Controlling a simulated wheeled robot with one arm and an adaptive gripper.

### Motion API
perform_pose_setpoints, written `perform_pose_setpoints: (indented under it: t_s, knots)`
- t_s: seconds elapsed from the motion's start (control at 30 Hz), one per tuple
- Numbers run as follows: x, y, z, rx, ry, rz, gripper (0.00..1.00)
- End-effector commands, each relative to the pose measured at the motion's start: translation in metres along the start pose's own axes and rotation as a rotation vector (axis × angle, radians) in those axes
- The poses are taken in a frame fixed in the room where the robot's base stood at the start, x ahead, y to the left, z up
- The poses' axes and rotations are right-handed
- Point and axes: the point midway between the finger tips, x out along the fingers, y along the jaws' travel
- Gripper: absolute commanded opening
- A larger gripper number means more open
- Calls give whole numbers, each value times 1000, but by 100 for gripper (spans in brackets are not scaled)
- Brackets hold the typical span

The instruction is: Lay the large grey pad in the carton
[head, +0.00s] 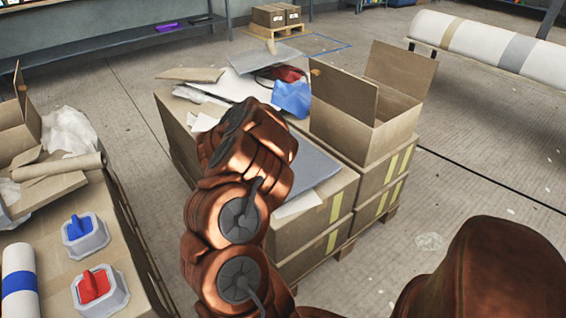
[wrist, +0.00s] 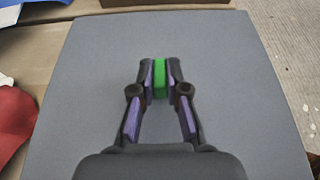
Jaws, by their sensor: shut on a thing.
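The large grey pad (head: 318,166) shows partly behind my arm in the head view, at the top of the stacked boxes. In the wrist view the pad (wrist: 85,85) is a broad flat sheet filling most of the picture. My gripper (wrist: 160,78) is shut on a green grip block that stands at the pad's middle. I cannot tell whether the pad rests on the boxes or is slightly clear of them. In the head view my arm hides the gripper. The open carton (head: 348,132) stands to the right of the pad, flaps raised; its inside is mostly hidden.
A blue cloth (head: 292,98), a red item (head: 287,74) and loose sheets (head: 262,56) lie behind the pad on the boxes (head: 312,232). A left table holds blue-handled (head: 86,236) and red-handled (head: 100,290) blocks.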

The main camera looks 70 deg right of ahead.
Motion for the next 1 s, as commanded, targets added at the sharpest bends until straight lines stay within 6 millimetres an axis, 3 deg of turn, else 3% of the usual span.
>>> perform_pose_setpoints:
  t_s: [0.23,0.57,1.0]
  knots:
    - [6,7,1,1,0,1,0]
    - [18,6,-30,-2,-1,2,0]
    - [19,6,-34,2,0,2,0]
